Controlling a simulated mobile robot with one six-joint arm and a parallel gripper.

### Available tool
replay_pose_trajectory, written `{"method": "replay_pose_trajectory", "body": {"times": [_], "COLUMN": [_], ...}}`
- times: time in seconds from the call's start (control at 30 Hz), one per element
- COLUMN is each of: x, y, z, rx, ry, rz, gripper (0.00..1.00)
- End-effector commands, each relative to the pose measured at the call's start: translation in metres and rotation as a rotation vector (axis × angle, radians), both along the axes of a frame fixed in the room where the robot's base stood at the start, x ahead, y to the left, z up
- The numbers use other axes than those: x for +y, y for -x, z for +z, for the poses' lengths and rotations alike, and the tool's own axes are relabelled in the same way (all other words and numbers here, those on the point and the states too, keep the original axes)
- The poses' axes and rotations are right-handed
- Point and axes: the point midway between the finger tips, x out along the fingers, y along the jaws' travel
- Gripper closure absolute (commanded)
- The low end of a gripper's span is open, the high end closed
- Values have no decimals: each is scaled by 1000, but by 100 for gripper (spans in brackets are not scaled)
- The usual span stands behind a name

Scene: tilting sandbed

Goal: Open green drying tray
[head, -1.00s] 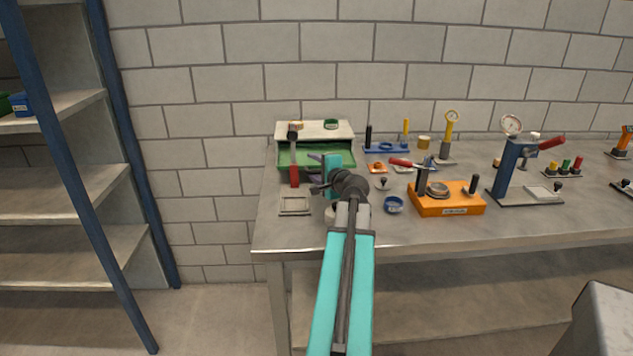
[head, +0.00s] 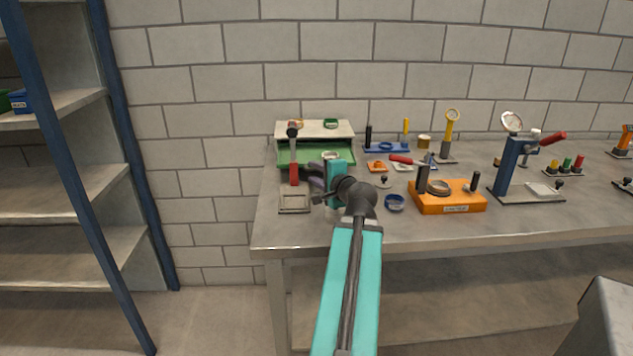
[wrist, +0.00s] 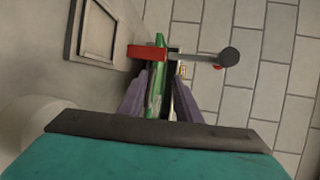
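The green drying tray (head: 290,157) sits under a cream housing (head: 313,130) at the back left of the bench. Its green front shows below the housing; how far it stands out is hard to tell. My gripper (head: 312,178) is in front of the tray, with its purple fingers pointing towards it. In the wrist view my gripper (wrist: 160,95) has its fingers apart. A green edge of the tray (wrist: 157,85) shows in the gap between them, with no clear contact. My wrist hides part of the tray's right front in the head view.
A flat square frame (head: 294,203) lies in front.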

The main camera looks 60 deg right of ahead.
Motion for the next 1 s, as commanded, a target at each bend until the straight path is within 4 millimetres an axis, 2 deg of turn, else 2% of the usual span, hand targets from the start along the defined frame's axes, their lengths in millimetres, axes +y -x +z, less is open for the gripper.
{"method": "replay_pose_trajectory", "body": {"times": [1.0], "x": [9], "y": [6], "z": [-1], "rx": [-3], "ry": [4], "rz": [6], "gripper": [69]}}
